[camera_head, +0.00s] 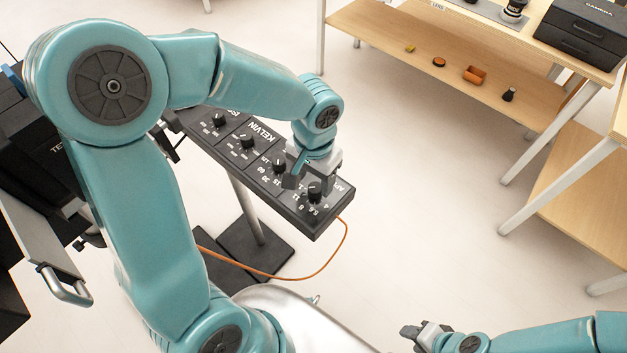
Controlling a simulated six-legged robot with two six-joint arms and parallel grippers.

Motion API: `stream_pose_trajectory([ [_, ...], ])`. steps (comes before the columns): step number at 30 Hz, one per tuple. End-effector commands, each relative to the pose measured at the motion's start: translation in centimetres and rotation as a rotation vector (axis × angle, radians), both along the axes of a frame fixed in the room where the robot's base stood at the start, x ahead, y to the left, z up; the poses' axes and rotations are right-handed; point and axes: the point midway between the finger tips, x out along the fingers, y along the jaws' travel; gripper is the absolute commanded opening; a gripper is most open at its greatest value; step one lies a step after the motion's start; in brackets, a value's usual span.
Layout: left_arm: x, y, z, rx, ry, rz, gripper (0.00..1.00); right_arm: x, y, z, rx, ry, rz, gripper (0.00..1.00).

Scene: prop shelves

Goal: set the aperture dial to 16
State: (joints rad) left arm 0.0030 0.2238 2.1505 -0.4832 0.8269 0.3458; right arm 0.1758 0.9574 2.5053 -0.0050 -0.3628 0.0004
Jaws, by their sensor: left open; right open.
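A long dark control panel (262,150) stands on a post and carries several black dials in a row, with white labels. The aperture dial (315,190) is the one at the panel's near right end, with small white numbers around it. Which number it points to is too small to tell. My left gripper (299,181) reaches down over the panel, open, just left of the aperture dial and close to it. Its fingers partly hide the panel there, and I cannot tell whether they touch the dial. My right gripper (409,334) is open and empty at the bottom, far from the panel.
An orange cable (318,274) runs from the panel's end down to the floor. A wooden shelf (420,37) at the upper right holds small props, including an orange box (475,75). A black case (580,38) stands above. The floor between is clear.

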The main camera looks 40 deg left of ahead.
Motion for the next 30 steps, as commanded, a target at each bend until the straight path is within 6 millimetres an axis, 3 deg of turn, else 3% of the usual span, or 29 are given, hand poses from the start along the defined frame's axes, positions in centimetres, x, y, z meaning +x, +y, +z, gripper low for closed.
stream_pose_trajectory([
  [6, 0.2, 0.2, -2.4, 0.0, 0.001, 0.001, 0.59, 0.0, 0.0, -0.2, 0.0, -0.001, 0.0, 0.43],
  [15, 0.4, 0.4, -2.8, 0.0, 0.0, 0.001, 0.59, 0.0, 0.0, -0.2, 0.0, -0.001, 0.0, 0.43],
  [16, 0.4, 0.4, -2.8, 0.0, 0.0, 0.001, 0.56, 0.0, 0.0, -0.2, 0.0, -0.001, 0.0, 0.43],
  [21, 0.4, 0.3, -2.7, 0.0, 0.0, 0.001, 0.03, 0.0, 0.0, -0.2, 0.0, -0.001, 0.0, 0.43],
  [30, 0.3, 0.3, -2.7, 0.0, 0.003, -0.021, 0.03, 0.0, 0.0, -0.2, 0.0, -0.001, 0.0, 0.43],
])
